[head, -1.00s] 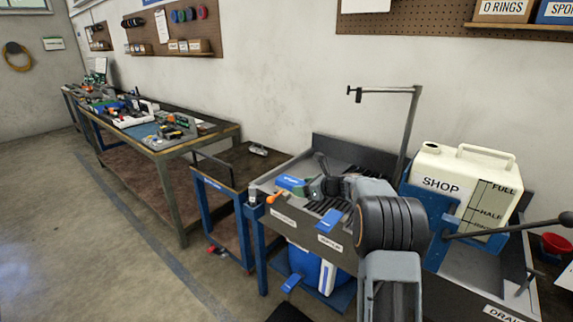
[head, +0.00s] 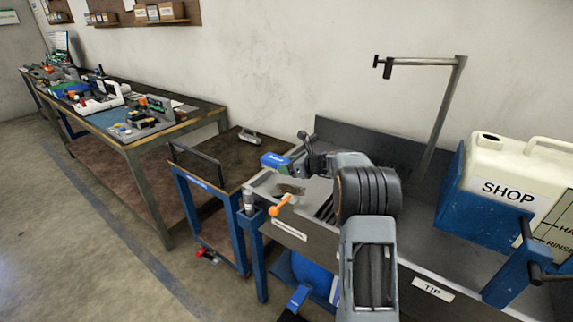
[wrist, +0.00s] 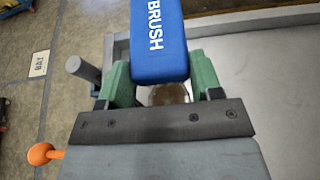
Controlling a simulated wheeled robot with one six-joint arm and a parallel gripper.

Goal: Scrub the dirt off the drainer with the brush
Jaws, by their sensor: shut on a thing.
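My gripper (wrist: 160,78) is shut on the blue brush (wrist: 159,42), which is lettered BRUSH and sits between the green fingertips. In the head view the brush (head: 274,160) shows above the left end of the sink. The grey drainer (head: 262,184) lies there, with a brown dirt patch (head: 291,189) on it. In the wrist view part of the dirt (wrist: 166,95) shows behind and below the brush; the rest is hidden by the brush and gripper. I cannot tell whether the brush touches the drainer.
An orange-tipped lever (head: 285,206) sticks out at the sink's front left corner. A tall grey pipe (head: 440,110) rises behind the basin. A cream SHOP jug (head: 500,170) stands to the right. A low blue-framed cart (head: 215,185) stands close on the left.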

